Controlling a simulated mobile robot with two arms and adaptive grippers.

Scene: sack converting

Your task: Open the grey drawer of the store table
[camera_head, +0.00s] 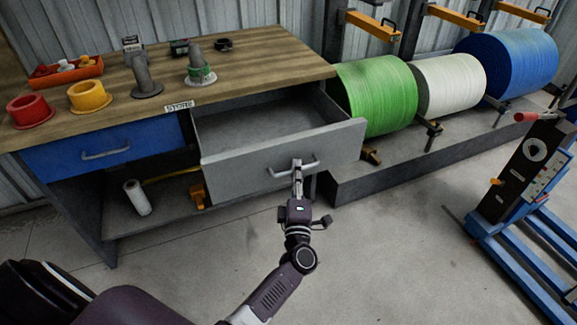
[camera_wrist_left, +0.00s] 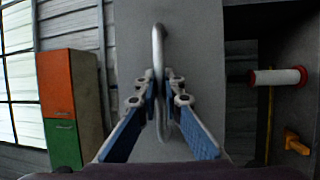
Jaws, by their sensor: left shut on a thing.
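The grey drawer (camera_head: 240,151) of the store table (camera_head: 262,56) stands pulled out, and its inside looks empty. Its bar handle (camera_head: 293,167) is on the front face. My left gripper (camera_head: 297,172) is at this handle, with its fingers shut on the bar. In the left wrist view the handle (camera_wrist_left: 158,50) runs up between the two fingers (camera_wrist_left: 160,100). The blue drawer (camera_head: 100,147) to the left is closed. My right gripper is not in view.
Red (camera_head: 29,110) and yellow (camera_head: 89,96) rings and an orange tray (camera_head: 66,74) are on the tabletop. A white roll (camera_head: 137,197) is on the lower shelf. Green (camera_head: 378,95), white and blue rolls stand right. A blue-framed machine (camera_head: 520,190) stands far right. Floor between is clear.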

